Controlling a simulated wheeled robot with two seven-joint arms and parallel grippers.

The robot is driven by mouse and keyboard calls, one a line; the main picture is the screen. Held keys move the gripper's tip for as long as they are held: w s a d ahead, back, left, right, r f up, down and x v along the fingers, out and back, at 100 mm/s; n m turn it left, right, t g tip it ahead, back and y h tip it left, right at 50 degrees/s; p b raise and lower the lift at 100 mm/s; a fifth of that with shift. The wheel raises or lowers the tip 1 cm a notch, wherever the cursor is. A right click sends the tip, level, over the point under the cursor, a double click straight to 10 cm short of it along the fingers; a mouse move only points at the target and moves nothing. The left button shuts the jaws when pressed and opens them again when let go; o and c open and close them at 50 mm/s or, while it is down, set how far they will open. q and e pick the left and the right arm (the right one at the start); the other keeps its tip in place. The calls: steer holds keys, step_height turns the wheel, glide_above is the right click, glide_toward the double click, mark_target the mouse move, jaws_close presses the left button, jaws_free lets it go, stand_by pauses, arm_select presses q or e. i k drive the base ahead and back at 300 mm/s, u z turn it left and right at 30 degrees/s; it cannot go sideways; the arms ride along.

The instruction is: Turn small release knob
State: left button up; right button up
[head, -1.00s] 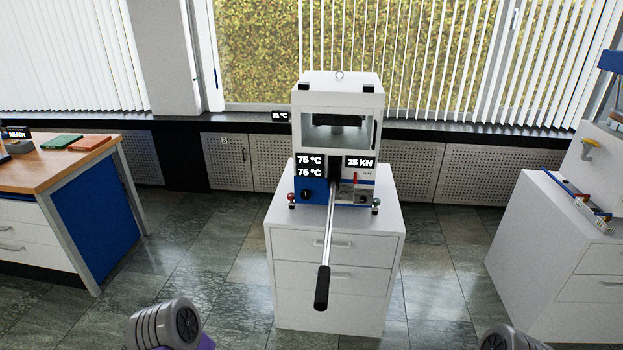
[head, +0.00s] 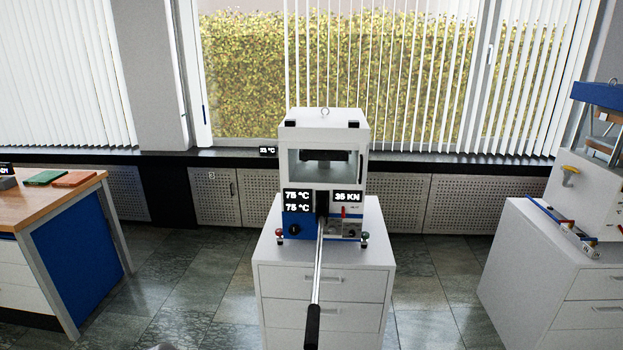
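The white lab press (head: 324,135) stands on a white drawer cabinet in the middle of the head view. Its lower front has a blue panel with a dark round knob (head: 295,229) on the left and a grey panel with a small dark knob (head: 351,229) on the right. Small balls, one red (head: 279,232) and one dark (head: 364,237), sit at the lower corners. I cannot tell which is the release knob. A long metal lever (head: 319,270) with a black grip points toward me.
The drawer cabinet (head: 325,290) blocks the floor under the press. A wooden-topped desk (head: 80,190) stands left, and another white cabinet (head: 545,265) with equipment stands right. Tiled floor (head: 190,290) is open on both sides of the middle cabinet.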

mark_target(294, 230)
steer(key=k, duration=0.6)
steer(key=u, duration=0.95)
steer(key=i, duration=0.8)
steer(key=u, duration=0.6)
steer(key=i, duration=1)
steer(key=z, duration=0.4)
